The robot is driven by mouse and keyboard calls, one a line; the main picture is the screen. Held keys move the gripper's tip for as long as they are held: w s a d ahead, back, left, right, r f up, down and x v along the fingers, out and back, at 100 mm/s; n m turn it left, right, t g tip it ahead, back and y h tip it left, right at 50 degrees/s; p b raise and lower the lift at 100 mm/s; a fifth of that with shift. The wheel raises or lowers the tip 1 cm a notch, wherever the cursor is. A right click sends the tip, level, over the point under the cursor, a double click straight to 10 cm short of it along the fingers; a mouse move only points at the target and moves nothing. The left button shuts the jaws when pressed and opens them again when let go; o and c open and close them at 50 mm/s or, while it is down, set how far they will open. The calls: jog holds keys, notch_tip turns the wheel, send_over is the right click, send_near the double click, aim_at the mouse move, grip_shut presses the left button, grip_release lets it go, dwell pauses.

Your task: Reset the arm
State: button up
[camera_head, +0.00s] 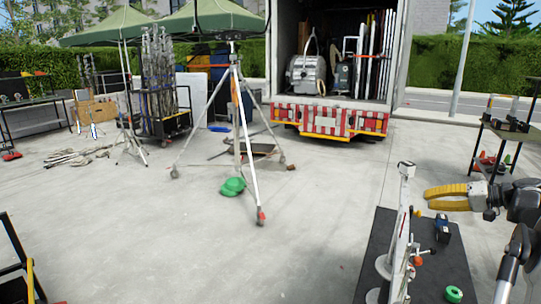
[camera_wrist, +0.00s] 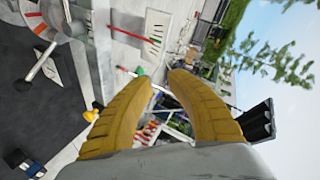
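My gripper (camera_head: 429,196) is at the right of the head view, with its yellow fingers pointing left above the dark table. In the wrist view my gripper (camera_wrist: 162,78) shows two curved yellow fingers with a gap between the tips. Nothing is held between them.
The dark-topped table (camera_head: 375,262) below my gripper carries a white upright stand (camera_head: 401,225), a small blue item (camera_head: 442,228) and a green roll (camera_head: 453,294). A shelf rack (camera_head: 508,135) stands behind at right. Open concrete lies left; a tripod (camera_head: 247,150) stands mid-floor before the truck (camera_head: 330,120).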

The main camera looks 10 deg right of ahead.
jog(key=w+a+r+n+t+h, duration=0.1)
jog(key=w+a+r+t, duration=0.3)
jog(key=r, duration=0.5)
jog(key=w+a+r+n+t+h, duration=0.1)
jog(key=w+a+r+n+t, duration=0.15)
jog(key=w+a+r, duration=0.55)
jog(key=s+a+r+m+t+h, duration=0.2)
jog(key=s+a+r+h, duration=0.15)
jog(key=r, duration=0.25)
jog(key=s+a+r+m+t+h, duration=0.1)
jog(key=s+a+r+t+h, duration=0.2)
jog(key=r, duration=0.4)
jog(key=s+a+f+n+g, duration=0.1)
jog(key=s+a+f+g, duration=0.3)
jog(key=s+a+f, duration=0.4)
jog(key=s+a+f+n+g, duration=0.1)
jog(key=s+a+f+g, duration=0.4)
jog(key=s+a+f, duration=0.4)
jog(key=s+a+f+n+g, duration=0.2)
jog(key=s+a+f+g, duration=0.3)
jog(key=s+f, duration=1.2)
jog(key=a, duration=0.3)
jog(key=shift+s+a+f, duration=0.2)
jog(key=shift+a+f, duration=0.05)
jog(key=shift+a, duration=0.15)
jog(key=shift+g, duration=0.25)
